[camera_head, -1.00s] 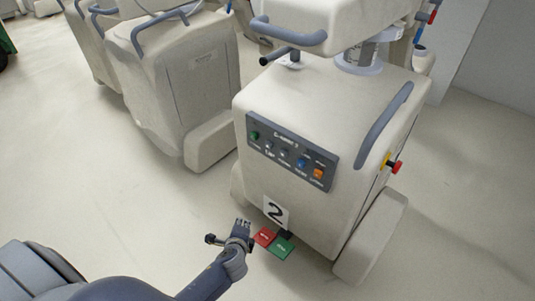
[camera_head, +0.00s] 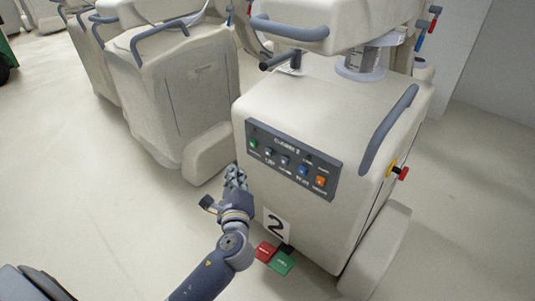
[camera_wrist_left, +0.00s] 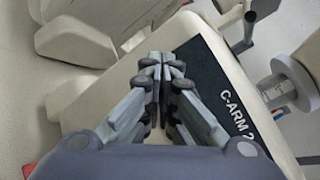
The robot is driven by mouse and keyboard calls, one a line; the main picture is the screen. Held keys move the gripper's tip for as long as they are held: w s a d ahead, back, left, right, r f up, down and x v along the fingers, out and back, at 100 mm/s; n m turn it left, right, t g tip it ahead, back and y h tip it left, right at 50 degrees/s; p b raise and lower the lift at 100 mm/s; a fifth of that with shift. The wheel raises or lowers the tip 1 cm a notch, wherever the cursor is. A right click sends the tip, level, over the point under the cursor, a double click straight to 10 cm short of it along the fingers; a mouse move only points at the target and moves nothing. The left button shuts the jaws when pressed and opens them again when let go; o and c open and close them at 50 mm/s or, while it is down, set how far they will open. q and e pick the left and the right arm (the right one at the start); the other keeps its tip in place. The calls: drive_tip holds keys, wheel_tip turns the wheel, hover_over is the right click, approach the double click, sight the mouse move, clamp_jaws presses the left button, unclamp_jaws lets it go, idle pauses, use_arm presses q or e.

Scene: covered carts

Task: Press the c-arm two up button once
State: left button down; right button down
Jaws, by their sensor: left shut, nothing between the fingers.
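My left gripper (camera_head: 235,172) is shut and empty, just left of and a little below the panel's left end. In the left wrist view the closed fingertips (camera_wrist_left: 161,60) are over the cart's pale body, beside the panel marked "C-ARM 2" (camera_wrist_left: 235,105). I cannot tell if they touch the cart. My right gripper is not in view.
Red (camera_head: 265,251) and green (camera_head: 281,263) pedals lie at the cart's foot. A red and yellow knob (camera_head: 398,170) and a grey handle (camera_head: 389,130) are on its right side. Another covered cart (camera_head: 175,90) stands to the left. Open floor lies at the left.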

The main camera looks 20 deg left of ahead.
sight(269, 152)
use_arm(q)
drive_tip(key=shift+w, duration=0.1)
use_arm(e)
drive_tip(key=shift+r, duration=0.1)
